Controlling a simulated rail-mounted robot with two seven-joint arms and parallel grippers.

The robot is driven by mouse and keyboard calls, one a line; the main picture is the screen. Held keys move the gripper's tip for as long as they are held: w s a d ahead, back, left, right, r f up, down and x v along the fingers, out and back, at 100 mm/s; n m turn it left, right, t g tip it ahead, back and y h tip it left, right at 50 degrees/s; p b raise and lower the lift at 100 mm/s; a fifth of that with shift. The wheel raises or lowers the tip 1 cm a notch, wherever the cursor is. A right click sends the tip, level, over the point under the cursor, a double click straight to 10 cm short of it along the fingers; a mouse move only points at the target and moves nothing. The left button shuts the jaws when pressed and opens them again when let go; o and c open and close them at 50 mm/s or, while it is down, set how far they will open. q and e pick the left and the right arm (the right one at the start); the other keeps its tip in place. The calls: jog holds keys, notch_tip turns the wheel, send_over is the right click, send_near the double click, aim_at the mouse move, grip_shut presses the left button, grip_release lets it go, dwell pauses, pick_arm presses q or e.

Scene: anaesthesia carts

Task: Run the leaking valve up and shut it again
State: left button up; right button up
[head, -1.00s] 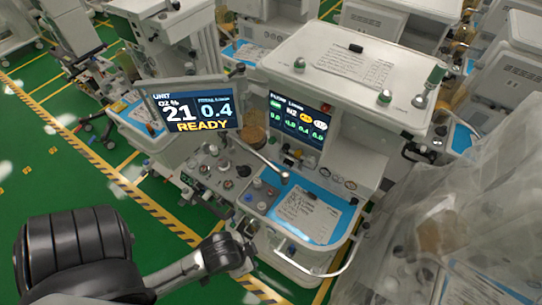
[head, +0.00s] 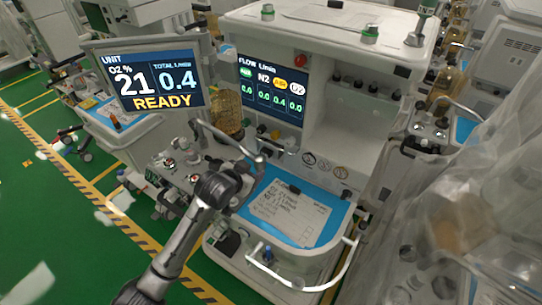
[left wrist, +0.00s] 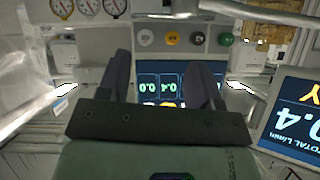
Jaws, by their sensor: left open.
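The flow screen (head: 271,87) on the cart reads 0.4 in its yellow-labelled column and 0.0 in the others. Several small valve knobs sit just below it, partly hidden in the head view. In the left wrist view, upside down, a yellow knob (left wrist: 171,38), a green knob (left wrist: 225,39) and grey ones stand in a row beside the flow screen (left wrist: 160,84). My left gripper (head: 243,178) is in front of the cart, below the knobs. Its two fingers (left wrist: 158,75) are apart and empty, with the screen showing between them. My right gripper is out of view.
A bent metal tube (head: 228,138) reaches out close to my left gripper. The monitor (head: 155,82) reading READY and 0.4 stands at left. A blue worktop with a paper sheet (head: 290,212) lies below. Round gauges (left wrist: 88,6) are near the knobs. Clear plastic sheeting hangs at right.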

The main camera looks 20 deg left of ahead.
pick_arm(q)
jog(key=w+a+r+t+b, duration=0.1)
jog(key=w+a+r+b, duration=0.15)
jog(key=w, duration=0.25)
jog(key=b, duration=0.3)
send_near(273, 138)
jog(key=shift+t, duration=0.4)
jog(key=x, duration=0.7)
jog(key=shift+s+f, duration=0.1)
jog(key=shift+f, duration=0.1)
jog(key=shift+x, duration=0.75)
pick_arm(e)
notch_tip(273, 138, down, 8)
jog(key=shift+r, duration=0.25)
